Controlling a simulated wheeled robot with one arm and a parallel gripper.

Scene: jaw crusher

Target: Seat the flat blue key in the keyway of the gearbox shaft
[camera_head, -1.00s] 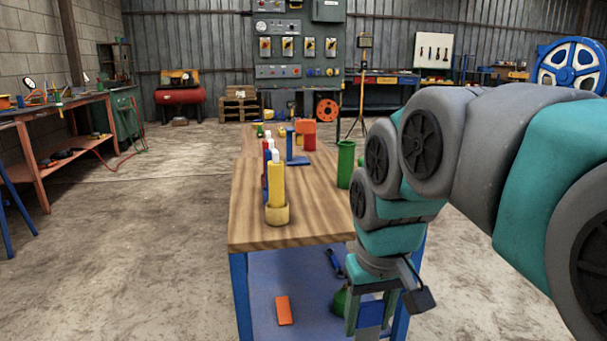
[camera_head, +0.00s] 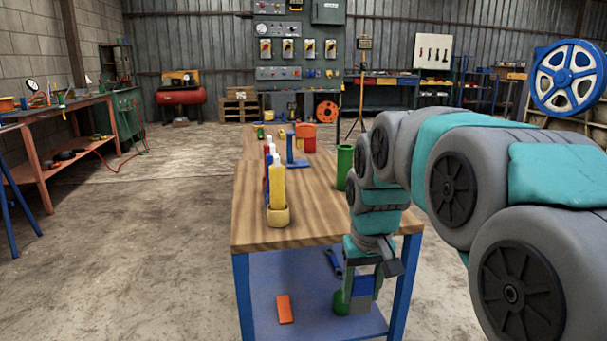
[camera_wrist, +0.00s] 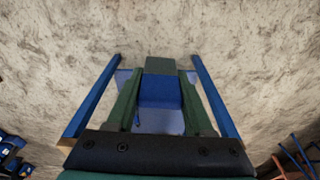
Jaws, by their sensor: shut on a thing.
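My gripper (camera_head: 362,288) hangs beside the right front corner of the wooden-topped table, below the tabletop's height in the picture. It is shut on a flat blue piece, which looks like the blue key (camera_head: 363,285). In the wrist view the blue key (camera_wrist: 160,91) sits between the two green fingers of my gripper (camera_wrist: 160,97). A grey-green block (camera_wrist: 160,65) shows just beyond the key; I cannot tell whether it touches it. I cannot make out the gearbox shaft or its keyway in either view.
The blue lower shelf (camera_head: 262,277) holds an orange block (camera_head: 284,309) and a green object (camera_head: 341,303). The floor to the left is open.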

